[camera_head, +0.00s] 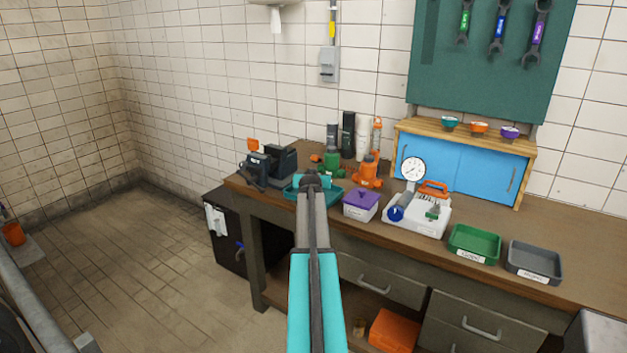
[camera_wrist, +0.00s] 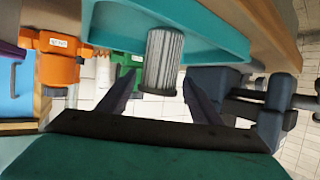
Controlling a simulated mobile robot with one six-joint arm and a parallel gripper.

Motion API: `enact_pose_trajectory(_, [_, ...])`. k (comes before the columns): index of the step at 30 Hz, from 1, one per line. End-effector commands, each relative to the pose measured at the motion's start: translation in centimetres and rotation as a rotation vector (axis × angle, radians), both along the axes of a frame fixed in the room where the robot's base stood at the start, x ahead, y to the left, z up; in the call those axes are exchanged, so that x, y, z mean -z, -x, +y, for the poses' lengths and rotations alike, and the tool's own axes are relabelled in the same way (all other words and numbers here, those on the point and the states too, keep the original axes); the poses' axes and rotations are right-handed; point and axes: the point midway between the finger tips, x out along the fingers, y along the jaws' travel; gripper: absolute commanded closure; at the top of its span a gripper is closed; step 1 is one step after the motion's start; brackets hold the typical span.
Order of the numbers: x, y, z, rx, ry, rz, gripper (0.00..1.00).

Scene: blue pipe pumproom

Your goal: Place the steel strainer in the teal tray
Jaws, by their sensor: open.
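The teal tray (camera_head: 334,197) sits on the workbench near its left end, partly hidden behind my arm in the head view. In the wrist view, which looks upside down, the tray (camera_wrist: 215,45) spans the top. The steel strainer (camera_wrist: 164,55), a ribbed grey cylinder, stands against the tray in that view and appears to be inside it. The head view hides the strainer behind my gripper (camera_head: 311,181). My gripper (camera_wrist: 160,78) is open, with one finger on each side of the strainer and visible gaps between.
A dark vise (camera_head: 268,166) stands left of the tray. A purple-lidded box (camera_head: 361,204), orange pump (camera_head: 368,171) and green fitting (camera_head: 332,164) crowd its right and back. A white gauge unit (camera_head: 418,213), green tray (camera_head: 474,243) and grey tray (camera_head: 534,262) stand farther right.

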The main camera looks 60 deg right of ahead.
Motion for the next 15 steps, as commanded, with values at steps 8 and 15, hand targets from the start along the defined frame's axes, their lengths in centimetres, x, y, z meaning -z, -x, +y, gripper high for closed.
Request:
enact_pose_trajectory(8, [-0.4, 0.1, 0.1, 0.0, 0.0, 0.0, 0.41])
enact_pose_trajectory(15, [-0.9, 0.9, 1.7, 0.0, 0.0, 0.0, 0.41])
